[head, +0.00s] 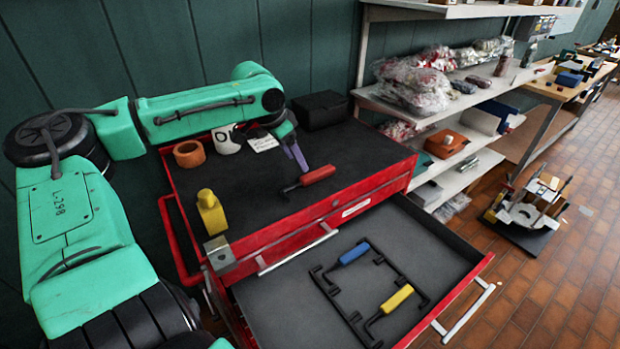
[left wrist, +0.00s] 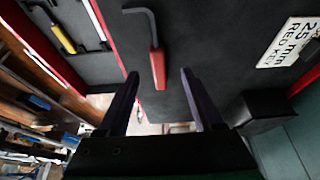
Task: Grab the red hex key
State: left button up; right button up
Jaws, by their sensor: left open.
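The red hex key (head: 317,175) lies on the dark top of the red tool cabinet, near its front edge. Its red handle points right and its grey bent shaft points left in the head view. My left gripper (head: 298,157) is just behind and above the key, pointing down, with purple fingers. In the left wrist view, the open fingers (left wrist: 160,88) stand apart on either side of the line of the red handle (left wrist: 157,68), and nothing is between them that I can see gripped. My right gripper is not in view.
An open drawer (head: 440,240) holds a blue hex key (head: 354,253) and a yellow one (head: 396,299). On the top are an orange ring (head: 188,154), a white cup-like item (head: 227,139), a label card (left wrist: 291,42), a black box (head: 319,110) and a yellow object (head: 211,213).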

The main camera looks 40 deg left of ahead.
aim_at(307, 176)
pick_arm(q)
jog(key=x, duration=0.3)
jog(key=p+x, duration=0.1)
jog(key=x, duration=0.2)
jog(key=shift+w+d+f, duration=0.1)
jog(key=shift+d+f, duration=0.15)
jog(key=shift+f, duration=0.05)
jog(key=shift+w+f, duration=0.15)
jog(key=shift+f, duration=0.05)
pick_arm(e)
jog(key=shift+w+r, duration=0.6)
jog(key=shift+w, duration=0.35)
pick_arm(q)
grip_shut()
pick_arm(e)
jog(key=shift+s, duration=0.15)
